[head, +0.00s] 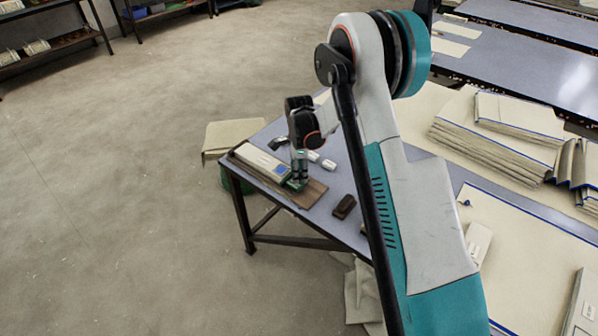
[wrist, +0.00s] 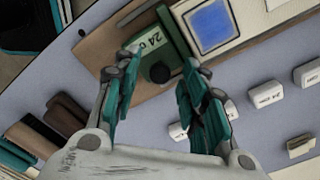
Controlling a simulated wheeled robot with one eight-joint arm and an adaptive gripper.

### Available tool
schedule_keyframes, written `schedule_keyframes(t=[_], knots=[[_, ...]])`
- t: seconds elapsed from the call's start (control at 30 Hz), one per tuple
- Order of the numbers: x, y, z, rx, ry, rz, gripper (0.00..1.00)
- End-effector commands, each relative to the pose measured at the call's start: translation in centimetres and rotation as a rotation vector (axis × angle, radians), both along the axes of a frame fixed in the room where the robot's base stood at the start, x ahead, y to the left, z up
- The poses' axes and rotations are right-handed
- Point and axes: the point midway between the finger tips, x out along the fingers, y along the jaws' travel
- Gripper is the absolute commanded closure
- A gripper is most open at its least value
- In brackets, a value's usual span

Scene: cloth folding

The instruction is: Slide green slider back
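The green slider (wrist: 176,42) has a white "24" label and a dark round knob (wrist: 159,73). It sits on a brown board (wrist: 100,45) beside a cream device with a blue panel (wrist: 208,27). My gripper (wrist: 160,61) is open, its two teal fingers apart on either side of the slider's knob end. I see no clear contact, and the height above the slider is hard to judge. In the head view my gripper (head: 300,166) points down over the slider's end of the cream device (head: 258,161); the green slider (head: 294,185) shows just below it, partly hidden.
White labelled blocks (wrist: 267,95) lie to the right in the wrist view. Dark brown blocks (wrist: 68,116) lie at the left. The grey-blue table (head: 325,205) ends near the board. Stacked cream cloth panels (head: 490,140) lie at the right in the head view.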

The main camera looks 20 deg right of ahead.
Motion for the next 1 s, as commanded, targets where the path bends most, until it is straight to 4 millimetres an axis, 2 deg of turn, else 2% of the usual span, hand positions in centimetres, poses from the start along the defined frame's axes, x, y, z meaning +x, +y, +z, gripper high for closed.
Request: schedule_keyframes(t=[0.17,0.2,0.37,0.63,0.9,1.0], knots=[[0.0,0.0,0.0,0.000,0.000,0.000,0.61],[0.0,0.0,0.0,0.000,0.000,0.000,0.65],[0.0,0.0,0.0,0.000,0.000,0.000,1.00],[-0.5,-0.4,0.1,0.000,0.000,-0.001,1.00],[-4.5,-3.3,0.0,0.000,0.000,-0.003,1.00],[-5.2,-3.8,0.0,-0.001,0.000,-0.002,1.00]])
